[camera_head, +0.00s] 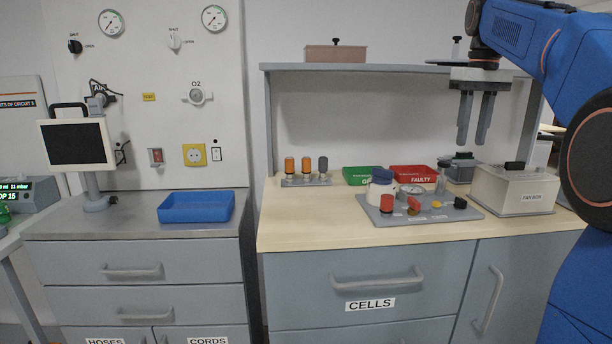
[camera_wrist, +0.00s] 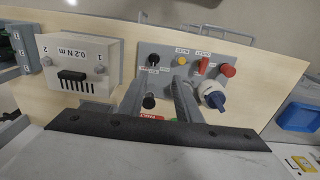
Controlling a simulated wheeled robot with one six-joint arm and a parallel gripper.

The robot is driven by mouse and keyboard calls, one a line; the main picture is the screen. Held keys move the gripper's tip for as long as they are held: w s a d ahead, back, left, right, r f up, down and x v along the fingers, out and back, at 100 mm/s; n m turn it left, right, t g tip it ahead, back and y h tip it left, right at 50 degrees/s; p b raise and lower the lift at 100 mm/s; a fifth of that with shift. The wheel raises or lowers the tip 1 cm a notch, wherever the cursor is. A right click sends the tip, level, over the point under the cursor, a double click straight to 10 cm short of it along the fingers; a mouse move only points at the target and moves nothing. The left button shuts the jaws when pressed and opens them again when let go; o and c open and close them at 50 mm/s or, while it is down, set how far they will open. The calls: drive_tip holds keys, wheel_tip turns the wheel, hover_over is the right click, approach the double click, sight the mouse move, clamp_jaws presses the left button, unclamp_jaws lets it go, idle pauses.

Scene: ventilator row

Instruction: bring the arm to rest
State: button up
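My gripper (camera_head: 474,140) hangs fingers down above the right part of the wooden bench, at the upper right of the head view. Its two grey fingers are apart with a gap between them, and nothing is held. In the wrist view the gripper (camera_wrist: 155,92) also shows its fingers spread, with the bench far below. The blue arm comes in from the right edge of the head view. The fingers touch nothing that I can see.
A shelf (camera_head: 400,67) runs behind. The bench front (camera_head: 330,234) is clear.

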drive_tip(key=s+a+f+t, duration=0.1)
drive_tip(key=s+a+f, duration=0.3)
drive_tip(key=s+f, duration=0.5)
drive_tip(key=s+a+f+t, duration=0.2)
drive_tip(key=s+a+f, duration=0.3)
drive_tip(key=s+f, duration=0.5)
drive_tip(key=s+a+f+t, duration=0.1)
drive_tip(key=s+a+f, duration=0.4)
drive_tip(key=s+f, duration=0.5)
wheel_tip(320, 180, down, 6)
drive_tip(key=shift+s+r+m, duration=0.2)
drive_tip(key=shift+s+m, duration=0.05)
drive_tip(key=shift+m, duration=0.05)
